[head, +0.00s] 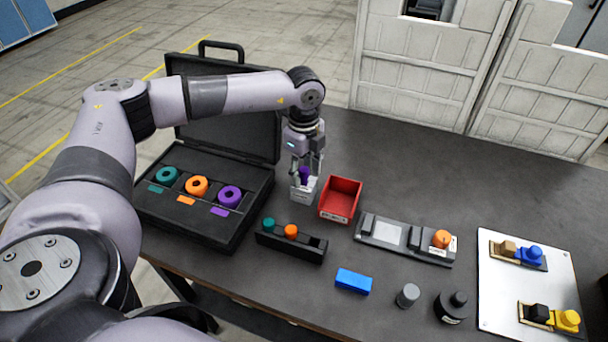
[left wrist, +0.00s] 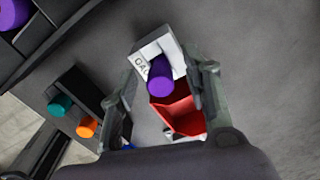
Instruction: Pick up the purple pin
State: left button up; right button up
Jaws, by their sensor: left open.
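The purple pin (left wrist: 159,76) stands in a small white labelled block (left wrist: 172,52). In the head view the pin (head: 304,174) shows between the fingers of my left gripper (head: 306,172), above the white block (head: 302,190). My left gripper points down and is open, with one finger on each side of the pin. In the left wrist view the gripper fingers (left wrist: 165,85) are spread apart around the pin. I cannot tell whether either finger touches it. My right gripper is not in view.
A red bin (head: 341,199) stands just right of the white block. An open black case (head: 190,218) with teal, orange and purple rings lies to the left. A black rack (head: 290,246) holds teal and orange pins. A blue block (head: 353,281) lies in front.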

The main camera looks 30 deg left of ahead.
pick_arm(q)
grip_shut()
dwell(0.4)
jog(key=shift+r, duration=0.15)
